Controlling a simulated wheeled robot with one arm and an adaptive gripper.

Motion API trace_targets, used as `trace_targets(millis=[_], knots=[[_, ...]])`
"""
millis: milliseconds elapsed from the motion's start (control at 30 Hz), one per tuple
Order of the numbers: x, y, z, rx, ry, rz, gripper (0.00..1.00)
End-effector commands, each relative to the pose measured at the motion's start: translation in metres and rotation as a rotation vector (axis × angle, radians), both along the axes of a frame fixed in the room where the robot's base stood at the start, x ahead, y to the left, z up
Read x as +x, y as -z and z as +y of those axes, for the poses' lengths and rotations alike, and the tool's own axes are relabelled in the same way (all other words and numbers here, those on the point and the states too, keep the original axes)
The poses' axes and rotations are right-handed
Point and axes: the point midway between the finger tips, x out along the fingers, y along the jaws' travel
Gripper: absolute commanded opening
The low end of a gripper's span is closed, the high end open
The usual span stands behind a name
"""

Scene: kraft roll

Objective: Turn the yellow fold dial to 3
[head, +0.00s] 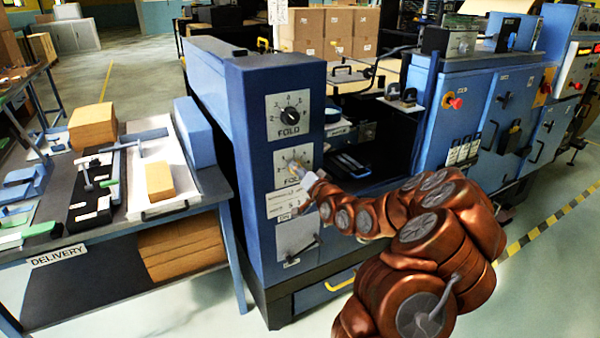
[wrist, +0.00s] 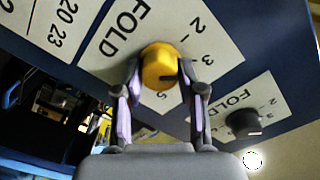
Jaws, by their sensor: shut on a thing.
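The yellow fold dial (wrist: 158,62) sits on a white FOLD plate (wrist: 215,45) on the blue machine front. My gripper (wrist: 160,82) is shut on the dial, one finger on each side. The dial's dark pointer line points right in the wrist view, just below the direction of the 3. The digits 2, 3 and 5 show; the 4 cannot be made out there, near the right finger.
A black dial (head: 293,116) on its own FOLD plate is above; it also shows in the wrist view (wrist: 244,122). Below are a number plate (head: 278,204) and a panel with a lever (head: 298,243). The DELIVERY table (head: 215,186) stands left.

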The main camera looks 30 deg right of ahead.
Motion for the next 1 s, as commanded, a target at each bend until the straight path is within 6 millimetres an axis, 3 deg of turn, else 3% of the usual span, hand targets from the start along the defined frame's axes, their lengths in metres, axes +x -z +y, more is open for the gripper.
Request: trace_targets(millis=[333, 367, 567, 1000], knots=[[0.0, 0.0001, -0.0002, 0.002, 0.001, 0.001, 0.04], [0.0, 0.0001, -0.0002, 0.002, 0.001, 0.001, 0.41], [0.0001, 0.0, 0.0, 0.001, 0.0, 0.0, 0.62], [-0.0043, -0.0001, -0.0004, 0.001, 0.001, 0.0, 0.63]])
